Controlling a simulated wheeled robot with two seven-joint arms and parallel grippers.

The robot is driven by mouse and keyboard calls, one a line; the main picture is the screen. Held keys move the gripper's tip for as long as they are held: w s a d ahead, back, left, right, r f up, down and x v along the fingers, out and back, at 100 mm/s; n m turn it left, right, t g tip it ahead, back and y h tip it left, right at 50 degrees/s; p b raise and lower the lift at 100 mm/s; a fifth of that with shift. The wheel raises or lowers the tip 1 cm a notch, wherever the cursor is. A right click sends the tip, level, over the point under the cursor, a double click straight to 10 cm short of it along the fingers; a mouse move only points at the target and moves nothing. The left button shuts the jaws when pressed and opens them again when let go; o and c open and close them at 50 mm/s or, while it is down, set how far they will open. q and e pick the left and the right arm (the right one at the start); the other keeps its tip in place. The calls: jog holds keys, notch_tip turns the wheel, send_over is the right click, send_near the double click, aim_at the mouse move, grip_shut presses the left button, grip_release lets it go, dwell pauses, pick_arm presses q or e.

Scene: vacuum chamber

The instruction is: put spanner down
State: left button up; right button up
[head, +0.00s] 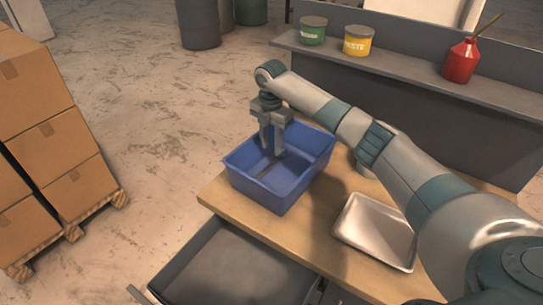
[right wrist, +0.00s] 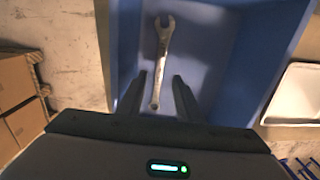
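The spanner (right wrist: 163,55) is a grey metal open-ended wrench in the right wrist view. It appears to lie on the floor of the blue bin (head: 290,187), its open jaw pointing away from my gripper. The bin stands on the wooden workbench. My right gripper (head: 271,152) reaches down into the bin from above, fingers pointing down. In the right wrist view its two fingers (right wrist: 160,80) are apart, with gaps on both sides of the spanner's handle end. I cannot tell its height above the spanner. My left gripper is not in view.
A metal tray (head: 375,232) sits on the workbench (head: 310,245) right of the bin. An open grey drawer (head: 232,268) juts out at the front. Stacked cardboard boxes (head: 55,140) stand left. Green and yellow tins and a red oil can (head: 461,62) line the back shelf.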

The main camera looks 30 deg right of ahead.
notch_tip(320, 180, up, 5)
jog(key=shift+r+b, duration=0.1)
jog(key=shift+b, duration=0.35)
dwell(0.6)
